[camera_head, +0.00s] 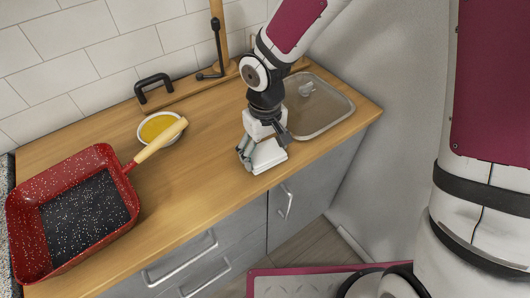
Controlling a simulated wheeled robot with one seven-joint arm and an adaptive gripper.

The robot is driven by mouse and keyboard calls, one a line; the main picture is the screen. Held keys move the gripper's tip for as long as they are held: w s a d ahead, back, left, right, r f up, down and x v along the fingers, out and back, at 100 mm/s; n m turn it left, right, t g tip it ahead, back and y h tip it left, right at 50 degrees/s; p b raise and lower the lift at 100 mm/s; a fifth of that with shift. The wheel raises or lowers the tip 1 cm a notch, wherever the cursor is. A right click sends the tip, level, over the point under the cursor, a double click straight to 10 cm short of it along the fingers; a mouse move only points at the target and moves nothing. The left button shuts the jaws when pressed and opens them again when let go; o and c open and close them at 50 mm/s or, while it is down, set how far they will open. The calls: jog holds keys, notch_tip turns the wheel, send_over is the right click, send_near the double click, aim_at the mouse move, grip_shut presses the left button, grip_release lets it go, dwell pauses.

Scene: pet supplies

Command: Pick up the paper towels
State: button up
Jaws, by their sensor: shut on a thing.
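My gripper (264,153) is low over the front part of the wooden counter, right of the middle of the picture. It is shut on a small white object that looks like the paper towels (269,156). The fingers stand on either side of it, and the gripper's body hides its upper part. I cannot tell whether its underside touches the counter.
The wooden counter (205,185) is clear left of my gripper. A red speckled pan (112,160) and a bowl with yellow contents (154,127) stand left. A black handle (154,87) and wooden post are behind.

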aim_at(264, 152)
jog(key=shift+r, duration=0.1)
jog(key=shift+r, duration=0.65)
notch_tip(264, 152, up, 2)
jog(key=shift+a+r, duration=0.1)
jog(key=shift+r, duration=0.05)
jog(key=s+a, duration=0.3)
jog(key=s, duration=0.4)
jog(key=s+a+r+b, duration=0.1)
jog(key=s+a, duration=0.2)
jog(key=s, duration=0.4)
jog(key=shift+s+a, duration=0.2)
jog(key=shift+s, duration=0.1)
jog(key=shift+r, duration=0.1)
jog(key=shift+o, duration=1.4)
jog(key=c, duration=0.4)
jog(key=shift+c, duration=0.2)
